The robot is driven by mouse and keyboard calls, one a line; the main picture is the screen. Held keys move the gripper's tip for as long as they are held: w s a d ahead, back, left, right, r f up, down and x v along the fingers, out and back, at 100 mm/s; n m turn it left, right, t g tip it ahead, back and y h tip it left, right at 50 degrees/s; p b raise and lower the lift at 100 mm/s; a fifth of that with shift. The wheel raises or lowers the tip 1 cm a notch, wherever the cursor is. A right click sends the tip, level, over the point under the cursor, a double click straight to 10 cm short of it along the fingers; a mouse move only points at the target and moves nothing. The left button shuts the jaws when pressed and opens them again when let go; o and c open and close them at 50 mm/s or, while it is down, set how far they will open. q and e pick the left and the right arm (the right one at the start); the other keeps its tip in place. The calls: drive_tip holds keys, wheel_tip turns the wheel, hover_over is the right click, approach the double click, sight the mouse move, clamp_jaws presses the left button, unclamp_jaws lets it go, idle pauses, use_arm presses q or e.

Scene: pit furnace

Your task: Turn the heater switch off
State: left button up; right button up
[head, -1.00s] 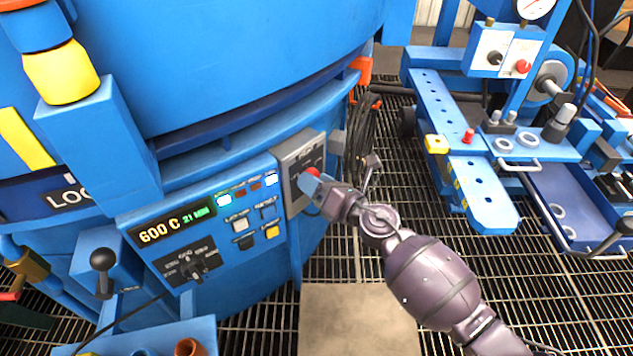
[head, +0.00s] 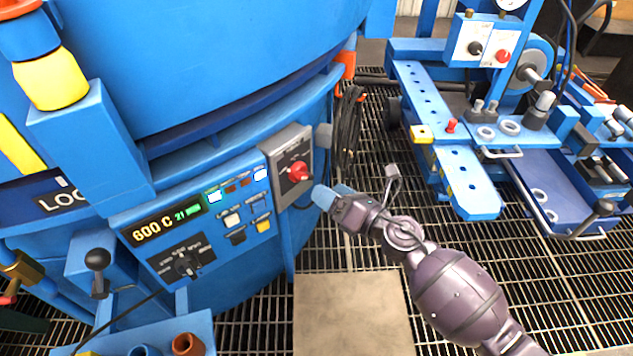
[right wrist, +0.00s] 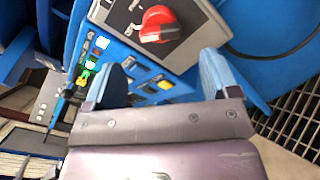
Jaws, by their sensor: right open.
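The heater switch is a red rotary knob (head: 298,171) on a grey plate (head: 280,183) at the right end of the furnace's control panel. In the right wrist view the red knob (right wrist: 160,24) sits beyond the fingertips, at the top centre, with its plate around it. My right gripper (head: 333,196) is open and empty, with blue fingertips, just right of and below the knob and apart from it. In the right wrist view its two fingers (right wrist: 162,80) stand wide apart. My left gripper is not in view.
The blue control panel (head: 190,260) has a display reading 600 C, several buttons and a black selector knob (head: 186,265). A blue machine bench (head: 450,165) stands at the right. Black cables (head: 348,130) hang behind the plate. Open grating floor lies below the arm.

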drive_tip(key=shift+v, duration=1.5)
